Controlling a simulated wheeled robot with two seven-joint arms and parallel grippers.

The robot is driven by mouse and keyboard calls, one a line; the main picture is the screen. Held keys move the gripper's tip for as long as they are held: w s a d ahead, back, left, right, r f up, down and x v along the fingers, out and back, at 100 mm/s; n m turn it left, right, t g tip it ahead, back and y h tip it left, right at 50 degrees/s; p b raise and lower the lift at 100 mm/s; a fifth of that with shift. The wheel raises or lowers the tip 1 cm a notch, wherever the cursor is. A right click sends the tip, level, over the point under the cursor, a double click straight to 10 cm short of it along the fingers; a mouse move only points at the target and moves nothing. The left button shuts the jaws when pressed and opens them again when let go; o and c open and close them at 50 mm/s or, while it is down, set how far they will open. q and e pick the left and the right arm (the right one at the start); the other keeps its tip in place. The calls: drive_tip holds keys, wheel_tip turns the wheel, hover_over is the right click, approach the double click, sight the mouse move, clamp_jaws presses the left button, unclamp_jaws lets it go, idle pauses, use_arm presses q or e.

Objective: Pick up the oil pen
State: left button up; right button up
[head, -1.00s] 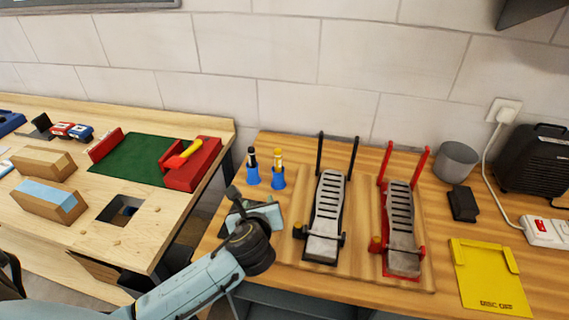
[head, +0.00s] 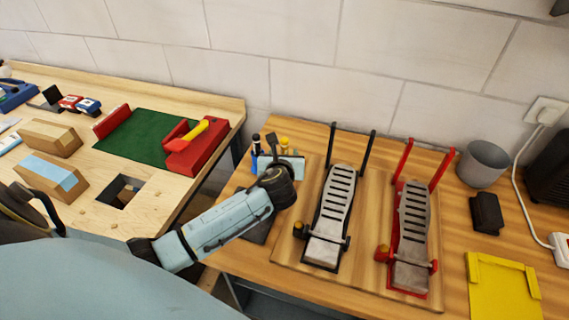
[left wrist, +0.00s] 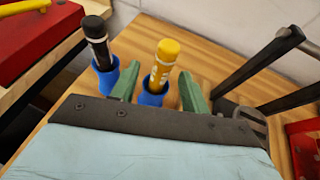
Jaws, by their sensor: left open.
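Two pens stand upright in separate blue holders at the back left of the right-hand bench. One is a black pen (left wrist: 96,38) in a blue holder (left wrist: 107,79); the other is a yellow pen (left wrist: 163,62) in a blue holder (left wrist: 152,94). I cannot tell from any label which is the oil pen. My left gripper (left wrist: 161,76) is open, its two green fingers on either side of the yellow pen, with nothing visibly clamped. In the head view, the gripper and wrist partly hide the holders, and the black pen (head: 256,146) and yellow pen (head: 284,141) show behind. My right gripper is out of view.
A black-framed pedal (head: 328,220) and a red-framed pedal (head: 411,240) stand right of the pens, with upright posts. A grey cup (head: 484,163) and yellow tray (head: 503,287) lie farther right. A gap separates the left bench (head: 228,105), with its red block (head: 197,150).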

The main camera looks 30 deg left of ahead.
sight(284, 152)
use_arm(q)
drive_tip(key=x, duration=0.3)
drive_tip(key=shift+w+f, duration=0.2)
drive_tip(key=shift+w, duration=0.05)
drive_tip(key=shift+w+a+f, duration=0.1)
drive_tip(key=shift+w+a, duration=0.1)
drive_tip(key=shift+w, duration=0.1)
drive_tip(key=shift+w+a, duration=0.1)
drive_tip(key=shift+w, duration=0.05)
drive_tip(key=c, duration=0.8)
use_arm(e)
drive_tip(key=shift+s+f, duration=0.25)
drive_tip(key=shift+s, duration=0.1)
